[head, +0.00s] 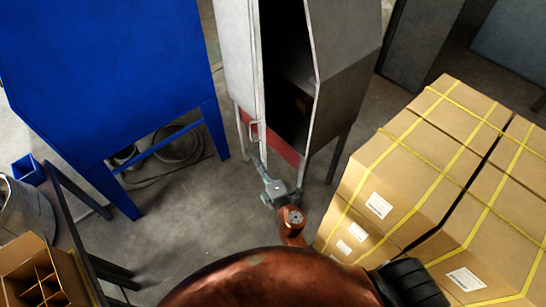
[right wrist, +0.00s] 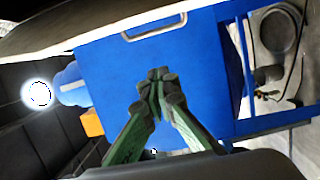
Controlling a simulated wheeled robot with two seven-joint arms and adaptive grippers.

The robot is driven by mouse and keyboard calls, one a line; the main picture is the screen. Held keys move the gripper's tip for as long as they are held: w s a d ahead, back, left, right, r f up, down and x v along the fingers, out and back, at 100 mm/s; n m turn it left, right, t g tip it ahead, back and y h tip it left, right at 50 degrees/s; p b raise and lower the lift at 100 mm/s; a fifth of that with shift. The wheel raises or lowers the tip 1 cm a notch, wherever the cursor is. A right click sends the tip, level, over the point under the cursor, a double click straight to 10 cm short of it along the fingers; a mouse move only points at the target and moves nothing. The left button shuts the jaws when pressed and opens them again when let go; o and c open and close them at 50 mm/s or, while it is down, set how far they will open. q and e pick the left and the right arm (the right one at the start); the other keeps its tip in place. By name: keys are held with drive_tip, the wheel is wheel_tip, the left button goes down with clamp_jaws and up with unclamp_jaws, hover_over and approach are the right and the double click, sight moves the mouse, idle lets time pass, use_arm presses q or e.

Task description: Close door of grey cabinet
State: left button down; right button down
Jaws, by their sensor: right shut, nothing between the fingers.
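The grey cabinet (head: 340,70) stands at the top middle of the head view. Its door (head: 236,55) is open, with a dark gap showing the inside. My left gripper is not in view.
Strapped cardboard boxes (head: 405,165) stand close on the right. An open cardboard box (head: 35,275) is at lower left. The floor (head: 190,215) between is clear.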

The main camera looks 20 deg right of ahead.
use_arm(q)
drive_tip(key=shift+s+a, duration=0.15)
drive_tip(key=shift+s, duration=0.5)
use_arm(e)
drive_tip(key=w+d, duration=0.3)
drive_tip(key=w, duration=0.5)
drive_tip(key=shift+w+d+r, duration=0.15)
drive_tip(key=shift+w+d, duration=0.25)
drive_tip(key=shift+d, duration=0.1)
